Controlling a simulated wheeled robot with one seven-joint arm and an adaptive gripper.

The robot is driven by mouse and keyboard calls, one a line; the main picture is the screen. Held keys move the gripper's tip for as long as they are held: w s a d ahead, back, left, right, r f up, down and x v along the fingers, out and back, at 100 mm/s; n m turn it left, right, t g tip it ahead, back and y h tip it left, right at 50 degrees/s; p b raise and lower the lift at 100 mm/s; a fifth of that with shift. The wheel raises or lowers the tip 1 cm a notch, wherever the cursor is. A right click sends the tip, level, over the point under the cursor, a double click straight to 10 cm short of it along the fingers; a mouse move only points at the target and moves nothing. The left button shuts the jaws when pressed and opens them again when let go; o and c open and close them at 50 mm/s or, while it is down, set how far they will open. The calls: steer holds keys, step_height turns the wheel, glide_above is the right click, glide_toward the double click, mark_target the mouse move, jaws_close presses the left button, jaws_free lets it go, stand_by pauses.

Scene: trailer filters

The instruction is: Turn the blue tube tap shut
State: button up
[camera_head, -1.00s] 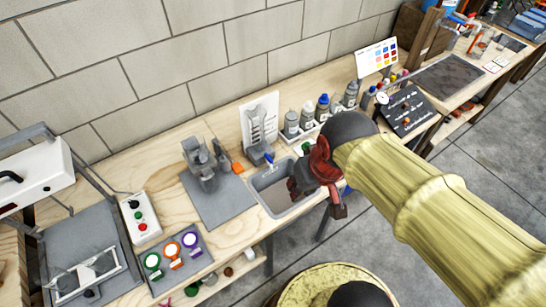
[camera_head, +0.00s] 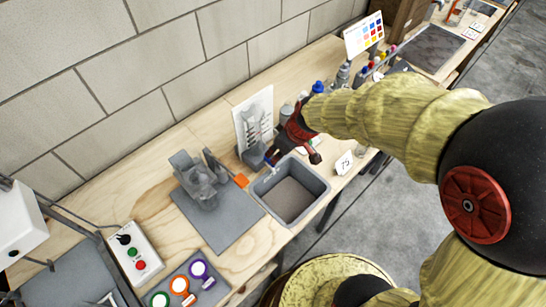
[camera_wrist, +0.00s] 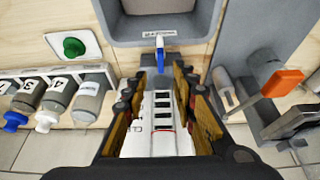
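The tap with its blue handle (camera_wrist: 160,42) stands at the rim of the grey sink (camera_wrist: 205,30) in the wrist view. The handle points along the picture's vertical, towards the sink. In the head view the blue handle (camera_head: 270,160) shows small at the sink's back left corner. My gripper (camera_wrist: 160,82) is open and empty, with its fingers spread on either side of the tap's line. The handle lies just beyond the fingertips and appears apart from them. In the head view my gripper (camera_head: 284,153) is over the sink's back edge; its fingers partly hide the tap's surroundings.
A grey device with an orange part (camera_wrist: 282,82) is on the other. The sink basin (camera_head: 290,198) is empty.

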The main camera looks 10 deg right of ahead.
steer(key=b+x, duration=0.2)
steer(key=x, duration=0.5)
steer(key=shift+a+f, duration=0.1)
steer(key=shift+f, duration=0.3)
steer(key=c, duration=0.4)
jaws_close()
